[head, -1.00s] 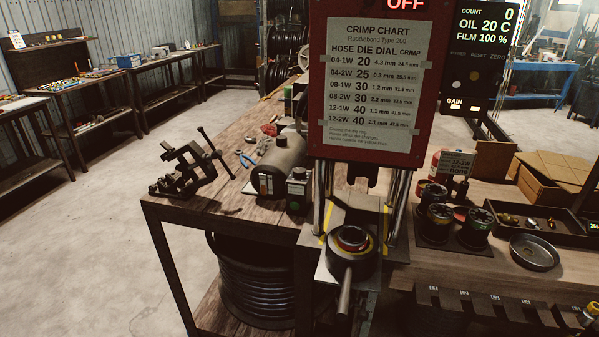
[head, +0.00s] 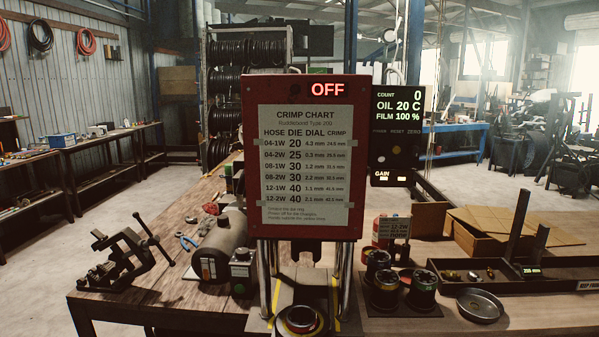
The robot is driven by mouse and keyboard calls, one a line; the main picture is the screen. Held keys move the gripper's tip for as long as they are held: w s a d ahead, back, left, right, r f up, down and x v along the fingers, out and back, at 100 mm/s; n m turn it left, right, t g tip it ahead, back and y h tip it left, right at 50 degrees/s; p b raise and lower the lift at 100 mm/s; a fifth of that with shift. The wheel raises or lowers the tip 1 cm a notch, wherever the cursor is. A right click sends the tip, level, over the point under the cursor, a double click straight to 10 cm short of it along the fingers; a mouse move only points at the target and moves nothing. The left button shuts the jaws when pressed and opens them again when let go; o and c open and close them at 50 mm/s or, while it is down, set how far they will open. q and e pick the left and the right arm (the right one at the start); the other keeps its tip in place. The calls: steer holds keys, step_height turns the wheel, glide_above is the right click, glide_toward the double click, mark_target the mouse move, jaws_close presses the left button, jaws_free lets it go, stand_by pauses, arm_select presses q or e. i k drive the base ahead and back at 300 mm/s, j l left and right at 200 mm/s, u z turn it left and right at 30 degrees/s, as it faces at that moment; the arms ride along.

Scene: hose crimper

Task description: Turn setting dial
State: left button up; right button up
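The crimper stands in the middle of the head view, with a red panel (head: 251,160) bearing a white crimp chart (head: 304,165) and a lit red OFF sign (head: 327,90). The chart lists hose, die, dial and crimp values. Below it, a round part with a reddish ring (head: 300,319) sits between metal posts, cut by the bottom edge. I cannot clearly identify the setting dial. A black control box (head: 393,140) right of the panel reads count 0, oil 20 C and film 100 %, with GAIN below. Neither of my grippers is in view.
A vise (head: 125,258) and a dark cylinder (head: 222,247) stand on the wooden bench (head: 165,293) at left. At right are round die sets (head: 386,290), a metal dish (head: 479,305), a black tray (head: 570,277) and cardboard (head: 478,240). Open floor (head: 165,196) lies beyond the bench.

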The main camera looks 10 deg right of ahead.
mark_target(241, 253)
steer(key=j+u, duration=0.25)
steer(key=j, duration=0.4)
steer(key=j+u, duration=0.25)
steer(key=j, duration=0.4)
